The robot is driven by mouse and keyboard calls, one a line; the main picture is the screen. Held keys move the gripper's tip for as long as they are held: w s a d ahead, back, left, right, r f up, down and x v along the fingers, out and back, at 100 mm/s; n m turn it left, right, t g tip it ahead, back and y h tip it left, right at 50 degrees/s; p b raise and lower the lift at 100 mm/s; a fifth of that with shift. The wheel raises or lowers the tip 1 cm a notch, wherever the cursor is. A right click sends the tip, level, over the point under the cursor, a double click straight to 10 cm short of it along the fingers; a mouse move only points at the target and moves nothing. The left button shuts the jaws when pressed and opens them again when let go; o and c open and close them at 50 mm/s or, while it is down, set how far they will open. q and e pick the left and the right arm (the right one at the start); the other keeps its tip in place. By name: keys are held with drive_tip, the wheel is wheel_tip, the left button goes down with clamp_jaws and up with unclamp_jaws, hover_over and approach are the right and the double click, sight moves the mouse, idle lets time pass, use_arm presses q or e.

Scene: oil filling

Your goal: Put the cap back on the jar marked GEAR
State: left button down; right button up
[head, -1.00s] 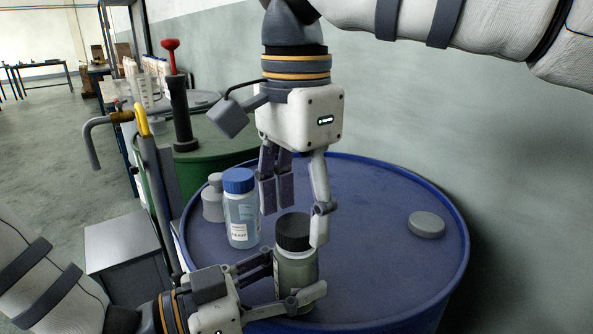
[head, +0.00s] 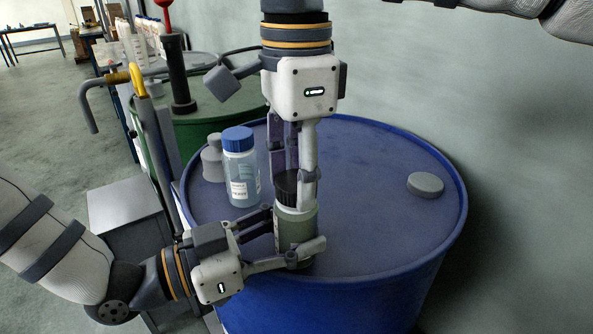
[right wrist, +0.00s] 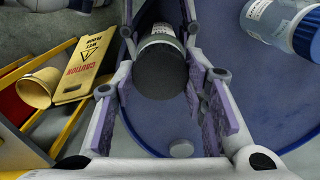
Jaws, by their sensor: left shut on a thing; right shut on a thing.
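A greenish see-through jar (head: 294,232) with a black cap (head: 286,187) stands upright near the front edge of the blue drum. Its label is too hidden to read. My left gripper (head: 298,238) is shut around the jar's body from the left. My right gripper (head: 293,178) points down from above and is shut on the black cap, which sits at the top of the jar. In the right wrist view the cap (right wrist: 164,72) is between the fingers, with the pale jar (right wrist: 160,32) behind it. I cannot tell whether the cap is screwed tight.
A blue-capped jar (head: 241,172) and a grey bottle (head: 212,160) stand left of the grippers on the blue drum (head: 380,220). A grey round bung (head: 425,185) is at the right. A green drum (head: 225,113) stands behind. A yellow caution sign (right wrist: 88,68) is on the floor.

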drive_tip(key=m, duration=0.6)
drive_tip(key=shift+m, duration=0.4)
drive_tip(key=m, duration=0.5)
drive_tip(key=o, duration=1.4)
use_arm(q)
drive_tip(key=c, duration=0.7)
unclamp_jaws()
drive_tip(key=shift+c, duration=0.2)
use_arm(e)
wheel_tip(320, 180, up, 12)
drive_tip(key=shift+f, duration=0.1)
